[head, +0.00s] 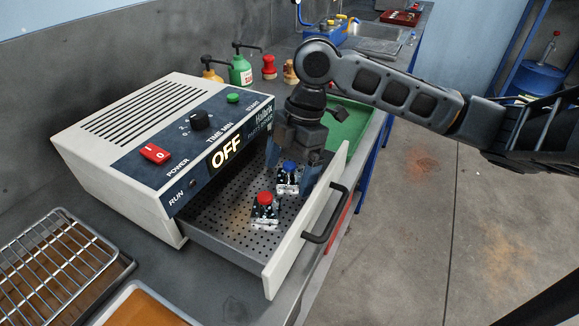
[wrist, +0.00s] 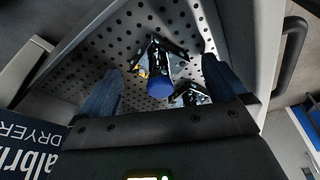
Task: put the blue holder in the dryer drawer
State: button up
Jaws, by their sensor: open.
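The blue holder (head: 288,176) has a blue knob on a shiny metal body and stands upright in the open dryer drawer (head: 226,222). In the wrist view the blue holder (wrist: 159,76) is between the fingers, with gaps on both sides. My gripper (head: 292,172) is open and points down over the drawer, its fingers either side of the holder. It also shows in the wrist view (wrist: 165,90). The drawer has a perforated metal floor and a white front with a black handle (head: 326,215). A red-knobbed holder (head: 265,208) stands in the drawer nearer the camera.
The white dryer (head: 140,130) reads OFF, with a red power switch (head: 154,153). A wire rack (head: 50,262) and a tray (head: 140,308) are at lower left. Bottles (head: 241,68) stand behind the dryer.

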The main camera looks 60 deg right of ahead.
aim_at(302, 169)
jog(key=b+v, duration=0.1)
jog(key=v, duration=1.1)
jog(key=shift+s, duration=0.1)
jog(key=shift+c, duration=0.3)
dwell(0.6)
